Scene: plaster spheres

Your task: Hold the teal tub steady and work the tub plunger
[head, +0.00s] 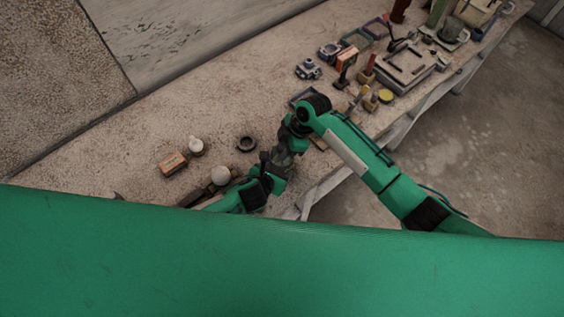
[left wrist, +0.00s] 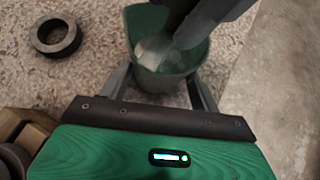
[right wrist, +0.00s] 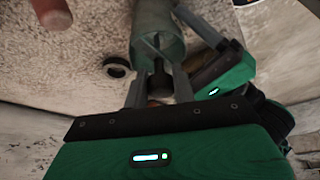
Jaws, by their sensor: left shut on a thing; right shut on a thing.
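The teal tub (left wrist: 165,82) is between the fingers of my left gripper (left wrist: 162,75), which is shut on it. In the head view, the tub is largely hidden between my left gripper (head: 270,168) and right gripper (head: 290,146). A pale part of the plunger (left wrist: 153,50) shows inside the tub. Dark grey fingers of my right gripper (left wrist: 205,20) reach down over the tub's mouth. In the right wrist view, my right gripper (right wrist: 158,85) is shut on the plunger's upper part, with the teal tub (right wrist: 172,48) just beyond. How deep the plunger sits is unclear.
A dark ring (head: 246,144) lies left of the tub. A white sphere (head: 220,175), a white bulb-shaped thing (head: 195,145) and a brown block (head: 173,162) stand farther left. Several tools and a grey tray (head: 408,68) crowd the upper right. The table's front edge is close.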

